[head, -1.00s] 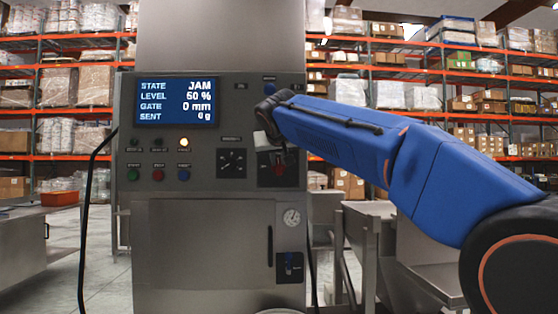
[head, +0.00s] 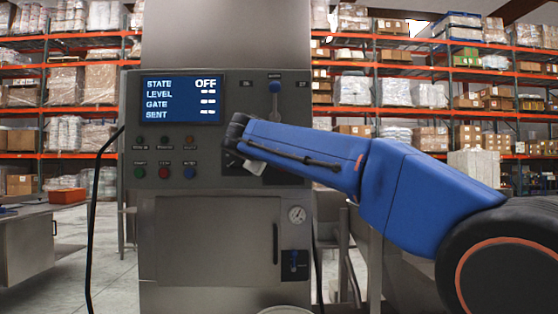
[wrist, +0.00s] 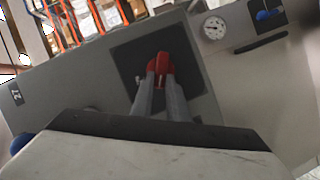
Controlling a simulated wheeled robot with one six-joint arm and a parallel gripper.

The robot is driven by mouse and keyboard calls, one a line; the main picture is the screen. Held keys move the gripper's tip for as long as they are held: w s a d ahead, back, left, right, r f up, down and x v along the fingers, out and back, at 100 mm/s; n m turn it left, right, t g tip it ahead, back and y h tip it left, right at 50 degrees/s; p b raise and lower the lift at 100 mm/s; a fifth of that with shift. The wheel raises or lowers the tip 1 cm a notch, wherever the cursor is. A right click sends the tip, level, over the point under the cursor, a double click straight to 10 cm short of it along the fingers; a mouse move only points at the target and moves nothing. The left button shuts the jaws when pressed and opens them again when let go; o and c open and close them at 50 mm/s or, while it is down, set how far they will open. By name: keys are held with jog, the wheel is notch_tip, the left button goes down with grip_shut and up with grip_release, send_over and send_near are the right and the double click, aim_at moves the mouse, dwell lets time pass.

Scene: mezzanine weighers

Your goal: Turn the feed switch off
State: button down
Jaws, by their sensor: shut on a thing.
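The feed switch is a red rotary knob (wrist: 161,64) on a dark square plate (wrist: 128,62) in the wrist view. My gripper (wrist: 160,79) has its two grey fingers closed on the knob, one on each side. In the head view my blue arm reaches in from the right and hides the knob. The grey cabinet's display (head: 181,98) reads STATE OFF, with dashes beside LEVEL, GATE and SENT.
A blue-knobbed lever (head: 275,88) stands above my arm on the panel. Coloured push buttons (head: 164,172) sit under the display. A gauge (head: 297,214) and a small blue lever (head: 294,258) are lower right. A black cable (head: 93,220) hangs at left.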

jog(key=n+t, duration=0.1)
jog(key=n, duration=0.1)
jog(key=f+n+h, duration=0.1)
jog(key=n, duration=0.2)
jog(key=shift+a+f+t+h, duration=0.2)
jog(key=shift+t+h, duration=0.1)
jog(key=shift+t, duration=0.1)
dwell(0.4)
jog(key=c, duration=1.7)
grip_release()
jog(key=v, duration=1.7)
jog(key=shift+s, duration=0.2)
